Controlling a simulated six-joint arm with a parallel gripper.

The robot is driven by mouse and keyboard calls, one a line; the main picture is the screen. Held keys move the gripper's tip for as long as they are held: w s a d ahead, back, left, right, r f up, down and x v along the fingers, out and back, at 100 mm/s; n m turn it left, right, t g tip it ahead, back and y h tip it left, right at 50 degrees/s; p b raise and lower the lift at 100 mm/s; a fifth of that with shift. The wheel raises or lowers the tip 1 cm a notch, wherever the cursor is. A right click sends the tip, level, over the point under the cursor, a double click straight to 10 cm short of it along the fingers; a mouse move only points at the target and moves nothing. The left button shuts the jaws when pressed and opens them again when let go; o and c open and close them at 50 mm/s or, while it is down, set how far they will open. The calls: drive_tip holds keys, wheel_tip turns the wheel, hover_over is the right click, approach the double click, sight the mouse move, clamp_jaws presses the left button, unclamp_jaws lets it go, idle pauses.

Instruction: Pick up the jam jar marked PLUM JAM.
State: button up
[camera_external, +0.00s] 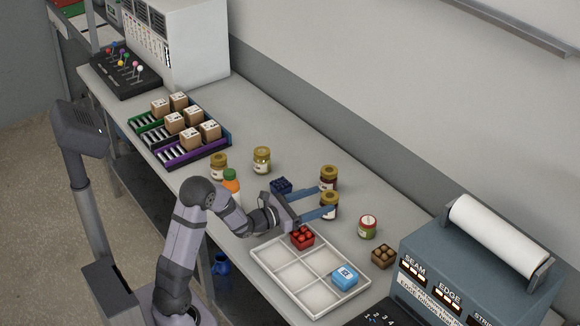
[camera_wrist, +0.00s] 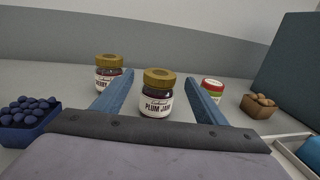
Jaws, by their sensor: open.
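The jar labelled PLUM JAM (camera_wrist: 156,103) has a gold lid and dark contents. It stands upright on the table, centred between the blue fingers of my gripper (camera_wrist: 159,80) in the wrist view. In the external view it appears to be the nearer jar (camera_external: 330,206) at the fingertips of my gripper (camera_external: 325,201). My gripper is open, with a visible gap between jar and fingers on both sides in the wrist view. Another gold-lidded jar (camera_wrist: 109,75), its label partly hidden and ending in "ERRY", stands behind and left of the left finger.
A red-lidded jar (camera_external: 367,227) and a brown box (camera_external: 383,257) stand to the right. A blue berry box (camera_external: 282,185) is left of the fingers. A white divided tray (camera_external: 264,263) lies in front. Two more gold-lidded jars (camera_external: 262,160) (camera_external: 219,166) stand further left.

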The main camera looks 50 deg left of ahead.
drive_tip(key=shift+w+d+p, duration=0.2)
drive_tip(key=shift+w+p, duration=0.05)
drive_tip(key=shift+w, duration=0.9)
drive_tip(key=shift+w+d+p, duration=0.2)
drive_tip(key=shift+w+p, duration=0.05)
drive_tip(key=shift+w, duration=0.9)
drive_tip(key=shift+r, duration=0.1)
drive_tip(key=c, duration=1.4)
drive_tip(key=shift+r+b, duration=0.3)
drive_tip(key=shift+r, duration=4.75)
